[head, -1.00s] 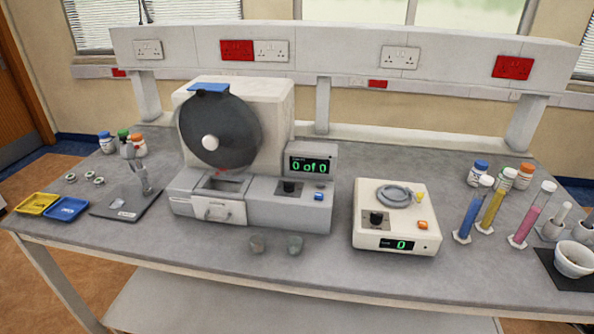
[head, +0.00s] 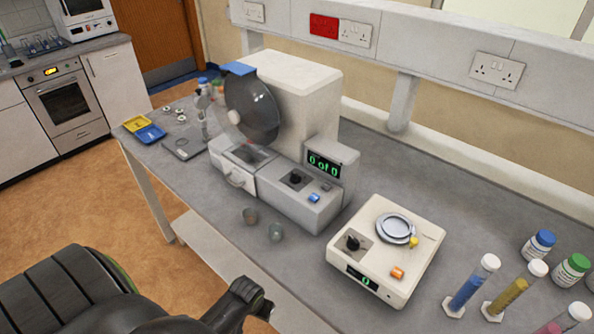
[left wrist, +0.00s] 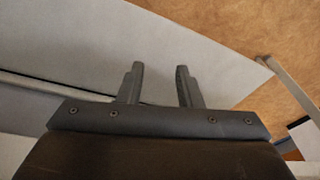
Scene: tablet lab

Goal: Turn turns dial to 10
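A grey drum machine (head: 272,195) stands on the bench with a small black dial (head: 296,179) on its front deck. Its green display (head: 323,165) reads "0 of 0", and a blue button (head: 314,198) sits near the dial. A second black dial (head: 352,242) is on a cream device whose display (head: 363,280) reads 0. My left gripper (left wrist: 160,85) is open and empty in the left wrist view, with a grey surface and brown floor beyond it. A dark part of my arm shows low in the head view, apart from both dials. My right gripper is not seen.
Tubes of coloured liquid (head: 466,290) and bottles (head: 539,245) stand at right. Yellow and blue trays (head: 150,133) lie at the far left end.

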